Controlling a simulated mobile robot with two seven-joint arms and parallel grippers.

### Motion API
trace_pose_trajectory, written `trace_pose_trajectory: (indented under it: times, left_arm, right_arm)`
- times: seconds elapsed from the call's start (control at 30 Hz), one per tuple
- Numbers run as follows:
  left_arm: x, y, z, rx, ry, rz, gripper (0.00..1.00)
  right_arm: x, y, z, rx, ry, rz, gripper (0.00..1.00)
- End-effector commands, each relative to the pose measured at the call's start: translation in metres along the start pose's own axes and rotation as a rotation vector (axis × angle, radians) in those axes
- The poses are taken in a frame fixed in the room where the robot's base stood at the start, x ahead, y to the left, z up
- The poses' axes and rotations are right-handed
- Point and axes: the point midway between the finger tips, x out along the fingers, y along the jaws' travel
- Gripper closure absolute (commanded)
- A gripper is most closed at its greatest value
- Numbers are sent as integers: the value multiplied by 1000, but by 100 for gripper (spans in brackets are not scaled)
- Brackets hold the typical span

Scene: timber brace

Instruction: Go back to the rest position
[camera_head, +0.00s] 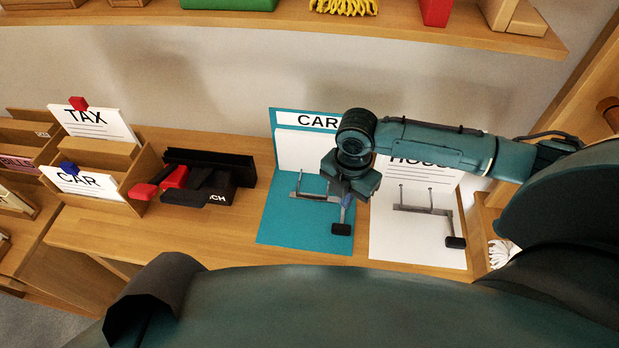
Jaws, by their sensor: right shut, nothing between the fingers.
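My right gripper (346,200) hangs from my arm, which comes in from the right. It points down over the teal CAR board (285,232), with its fingers shut and nothing held. It overlaps part of a metal lever fitting with a black end (341,229) on that board; I cannot tell whether they touch. To the right is a white board (390,245) with a similar metal fitting (425,210); my forearm partly covers its label. My left gripper is not in view.
A wooden file holder (121,187) with TAX and CAR cards stands at left. Beside it are a black tray (230,163) and red and black items (174,178). A wooden shelf (300,24) runs above. Bare desk (215,228) lies before the tray.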

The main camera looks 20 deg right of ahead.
Motion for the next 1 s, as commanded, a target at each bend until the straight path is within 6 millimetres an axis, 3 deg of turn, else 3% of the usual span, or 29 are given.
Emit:
trace_pose_trajectory:
  times: [0.57, 0.67, 0.77, 0.9, 1.0]
  left_arm:
    - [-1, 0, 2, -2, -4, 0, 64]
    - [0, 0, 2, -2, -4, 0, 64]
    - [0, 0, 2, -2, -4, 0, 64]
    - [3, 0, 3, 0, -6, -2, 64]
    - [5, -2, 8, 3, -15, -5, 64]
  right_arm:
    - [1, 2, -2, 9, 4, 12, 100]
    - [11, 10, -21, 59, 40, 66, 100]
    - [29, 24, -56, 182, 123, 174, 100]
    - [47, 45, -109, 475, 295, 360, 100]
    - [54, 50, -131, 721, 416, 470, 100]
